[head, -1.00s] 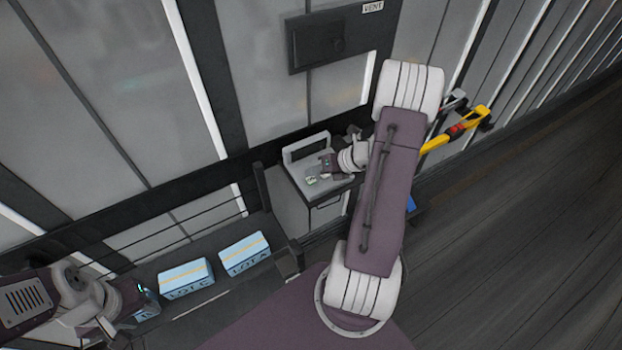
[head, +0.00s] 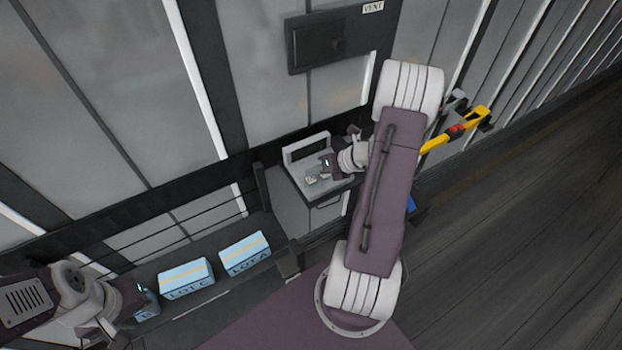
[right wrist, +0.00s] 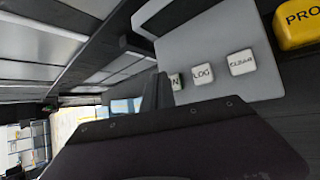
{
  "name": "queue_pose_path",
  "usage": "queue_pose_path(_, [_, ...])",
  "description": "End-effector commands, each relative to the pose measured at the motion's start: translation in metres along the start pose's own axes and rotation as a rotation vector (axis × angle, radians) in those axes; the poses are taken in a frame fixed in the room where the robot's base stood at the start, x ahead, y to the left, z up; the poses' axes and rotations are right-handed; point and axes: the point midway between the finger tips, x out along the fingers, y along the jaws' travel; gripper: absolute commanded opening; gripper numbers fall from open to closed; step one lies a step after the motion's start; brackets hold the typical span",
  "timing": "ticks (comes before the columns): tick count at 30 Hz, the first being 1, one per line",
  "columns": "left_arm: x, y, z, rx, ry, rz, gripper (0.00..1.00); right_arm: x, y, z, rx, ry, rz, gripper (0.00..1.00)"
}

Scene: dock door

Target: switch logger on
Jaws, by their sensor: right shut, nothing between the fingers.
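The logger (head: 292,157) is a pale grey unit with a dark display and small light buttons (head: 311,180), low by the wall in the head view. In the right wrist view its grey panel (right wrist: 213,40) carries a LOG button (right wrist: 203,75), a CLEAR button (right wrist: 241,63) and a third button (right wrist: 176,82) whose label is partly hidden, ending in N. My right gripper (head: 322,168) is shut and empty, over or just above the logger; contact cannot be made out. My left gripper (head: 142,292) is at lower left by the boxes; its jaws are unclear.
Blue boxes marked LOT C (head: 186,279) and LOT A (head: 245,254) lie on a dark shelf, a third partly hidden. A VENT panel (head: 335,40) is on the wall above. A yellow tool (head: 470,128) is at right. A yellow PRO-lettered thing (right wrist: 300,20) is beside the panel.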

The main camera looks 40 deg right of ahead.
Motion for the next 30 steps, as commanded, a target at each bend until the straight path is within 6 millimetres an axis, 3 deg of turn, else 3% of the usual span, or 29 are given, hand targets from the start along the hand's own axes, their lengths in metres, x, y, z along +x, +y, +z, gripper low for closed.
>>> queue_pose_path(30, [0.0071, -0.0001, 0.0007, 0.0, 0.0, 0.0, 0.36, 0.0067, -0.0048, -0.005, 0.0, 0.0, 0.0, 0.0])
